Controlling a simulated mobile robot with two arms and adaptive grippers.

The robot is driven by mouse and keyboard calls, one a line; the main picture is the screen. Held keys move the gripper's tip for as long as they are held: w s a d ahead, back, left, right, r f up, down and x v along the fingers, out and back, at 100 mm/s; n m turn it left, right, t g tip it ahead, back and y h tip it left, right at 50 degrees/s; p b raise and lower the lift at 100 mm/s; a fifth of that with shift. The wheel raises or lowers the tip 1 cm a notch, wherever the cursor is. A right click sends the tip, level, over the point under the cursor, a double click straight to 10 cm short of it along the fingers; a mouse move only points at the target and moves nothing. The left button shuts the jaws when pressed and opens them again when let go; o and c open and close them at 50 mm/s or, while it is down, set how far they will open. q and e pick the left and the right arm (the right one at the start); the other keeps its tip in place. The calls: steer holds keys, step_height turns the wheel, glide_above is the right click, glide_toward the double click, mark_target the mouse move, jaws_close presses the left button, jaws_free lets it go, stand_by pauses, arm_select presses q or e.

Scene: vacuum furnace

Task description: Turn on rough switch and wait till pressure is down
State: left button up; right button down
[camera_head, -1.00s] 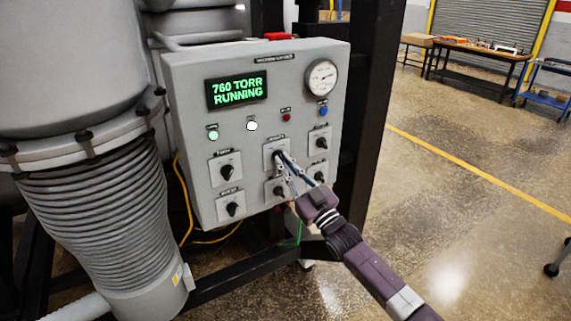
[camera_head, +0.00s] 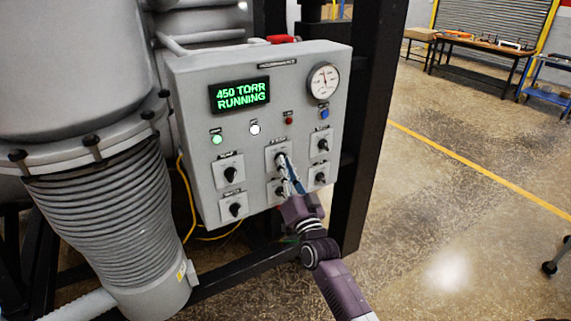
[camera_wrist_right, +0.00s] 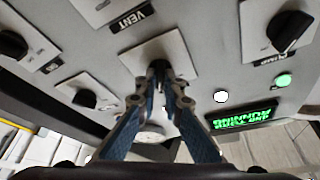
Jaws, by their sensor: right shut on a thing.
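The grey control panel (camera_head: 205,135) has a green-lit display (camera_head: 240,95) reading 450 TORR RUNNING. My right gripper (camera_head: 285,168) is at the upper middle knob switch, whose label I cannot read. In the right wrist view, the blue fingers of the gripper (camera_wrist_right: 160,92) are shut around the dark knob (camera_wrist_right: 158,66) on its light plate. The fingers partly hide the knob. A round dial gauge (camera_head: 323,82) sits at the panel's upper right. A green lamp (camera_head: 217,139) and a white lamp (camera_head: 255,129) are lit. My left gripper is not in view.
Other knob switches surround the held one, including the pump switch (camera_wrist_right: 288,30). A ribbed grey bellows (camera_head: 105,215) stands left of the panel. A black frame post (camera_head: 368,130) rises on its right. Open floor (camera_head: 450,200) lies further right, with a workbench (camera_head: 480,50) behind.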

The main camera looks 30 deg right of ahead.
stand_by(0.3)
steer(key=c, duration=2.1)
jaws_free()
steer(key=v, duration=1.2)
steer(key=shift+a+r, duration=0.1)
steer(key=shift+a, duration=0.05)
